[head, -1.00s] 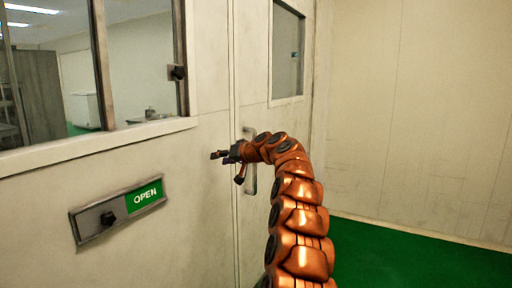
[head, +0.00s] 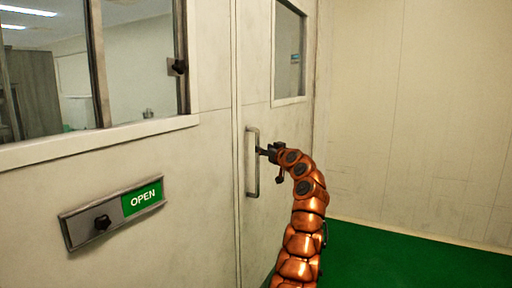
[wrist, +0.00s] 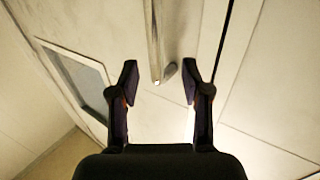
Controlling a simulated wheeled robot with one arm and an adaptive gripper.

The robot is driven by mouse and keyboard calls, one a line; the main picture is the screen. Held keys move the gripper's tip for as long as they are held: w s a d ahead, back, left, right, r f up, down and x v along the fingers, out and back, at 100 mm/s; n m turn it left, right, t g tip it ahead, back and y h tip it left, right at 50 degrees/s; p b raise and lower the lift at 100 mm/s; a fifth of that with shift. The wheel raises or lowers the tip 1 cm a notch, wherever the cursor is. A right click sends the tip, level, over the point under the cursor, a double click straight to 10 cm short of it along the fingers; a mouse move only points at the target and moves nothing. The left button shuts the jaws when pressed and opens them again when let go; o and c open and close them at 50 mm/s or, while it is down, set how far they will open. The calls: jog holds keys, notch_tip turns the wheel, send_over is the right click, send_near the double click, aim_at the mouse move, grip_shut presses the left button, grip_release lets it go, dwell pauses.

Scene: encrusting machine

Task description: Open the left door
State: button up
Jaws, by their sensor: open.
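A pale door (head: 258,120) with a small window stands in the middle of the head view, closed as far as I can see. Its upright metal pull handle (head: 252,162) sits by the vertical seam on the door's left side. My gripper (head: 268,164) is open and empty, just right of the handle. In the wrist view, the handle (wrist: 155,42) comes down toward the gap between my two open fingers (wrist: 160,82). Its lower end lies a little beyond the fingertips. I cannot tell whether a finger touches it.
Left of the seam is a pale panel (head: 205,205) with a large window (head: 140,70) and a slide sign (head: 113,212) reading OPEN. A plain wall (head: 420,120) is at right. The green floor (head: 400,262) in front of it is clear.

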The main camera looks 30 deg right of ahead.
aim_at(259, 145)
jog(key=shift+w+d+r+p, duration=0.2)
jog(key=shift+w+d+p, duration=0.15)
jog(key=shift+w+p, duration=0.1)
jog(key=shift+w+d+p, duration=0.15)
jog(key=shift+w+p, duration=0.45)
jog(key=shift+w, duration=0.35)
jog(key=shift+w+p, duration=0.6)
jog(key=shift+w, duration=0.3)
jog(key=w+p, duration=0.2)
jog(key=p, duration=0.1)
jog(key=shift+r, duration=0.1)
jog(key=shift+w+f+p, duration=0.25)
jog(key=shift+w+p, duration=0.15)
jog(key=shift+p, duration=0.05)
grip_shut()
